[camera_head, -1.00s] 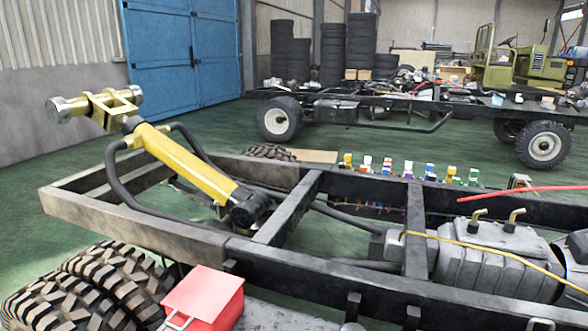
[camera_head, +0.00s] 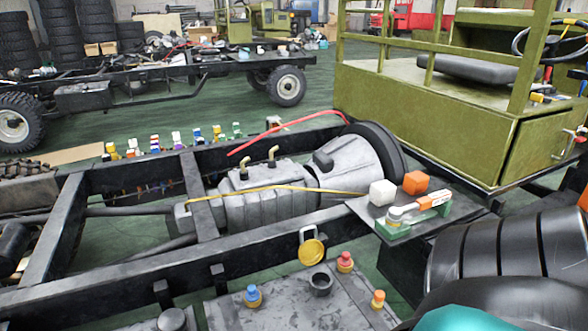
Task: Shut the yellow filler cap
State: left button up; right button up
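The yellow filler cap (camera_head: 312,252) stands raised on its hinge at the near side of the chassis rail, in the lower middle of the head view. Its round yellow face is tilted up, away from the opening. The dark filler neck (camera_head: 320,281) stands open just below it, on the grey box top (camera_head: 285,310). The cap and neck are apart. Neither of my grippers shows in this view.
Blue (camera_head: 253,296), red (camera_head: 345,261) and orange (camera_head: 378,299) caps surround the neck. The black chassis rail (camera_head: 120,283) runs behind. A plate at right holds a white cube (camera_head: 382,192), an orange cube (camera_head: 416,182) and a green-based tool (camera_head: 410,216).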

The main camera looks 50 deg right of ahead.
aim_at(311, 251)
jog(key=z, duration=1.75)
